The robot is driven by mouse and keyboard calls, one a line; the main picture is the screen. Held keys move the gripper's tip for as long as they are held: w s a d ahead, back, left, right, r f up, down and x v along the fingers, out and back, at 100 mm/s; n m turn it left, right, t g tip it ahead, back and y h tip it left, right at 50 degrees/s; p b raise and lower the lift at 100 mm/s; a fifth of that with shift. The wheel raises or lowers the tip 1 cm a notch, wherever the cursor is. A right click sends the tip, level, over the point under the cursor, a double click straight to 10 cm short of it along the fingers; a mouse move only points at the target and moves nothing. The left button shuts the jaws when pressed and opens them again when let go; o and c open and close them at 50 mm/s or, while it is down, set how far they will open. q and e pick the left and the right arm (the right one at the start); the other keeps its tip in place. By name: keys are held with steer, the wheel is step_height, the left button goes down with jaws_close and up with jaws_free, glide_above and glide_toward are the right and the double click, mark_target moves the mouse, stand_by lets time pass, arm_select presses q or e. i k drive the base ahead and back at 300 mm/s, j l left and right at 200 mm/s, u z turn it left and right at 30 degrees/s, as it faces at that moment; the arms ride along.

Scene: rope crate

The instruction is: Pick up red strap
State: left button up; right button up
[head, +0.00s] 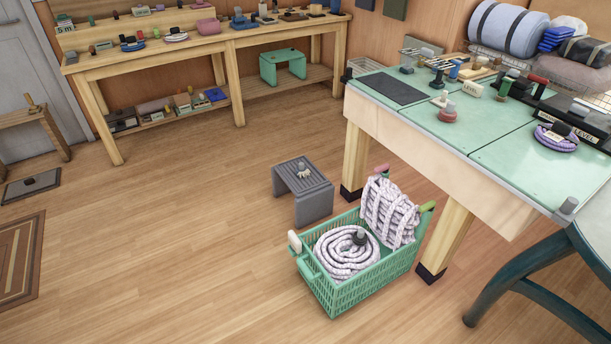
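No object shows clearly as a red strap. A small pinkish-red piece (381,169) sticks up behind the upright rope bundle at the crate's back; I cannot tell whether it is a strap or a handle. The green crate (345,297) stands on the floor beside the green-topped table. In it lie a flat white-purple rope coil (340,262) with a dark grey knob-like piece on it, and an upright bundle of similar rope (389,212). A red round object (447,115) sits on the table. Neither of my grippers is in view.
The green-topped table (500,150) carries tools, a dark mat and a purple coil (556,138). A grey step stool (302,190) stands behind the crate. Curved teal legs (535,255) are at lower right. A long workbench (160,50) lines the back. Floor left of the crate is clear.

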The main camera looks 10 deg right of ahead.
mark_target(448, 115)
steer(key=z, duration=1.25)
steer(key=u, duration=0.35)
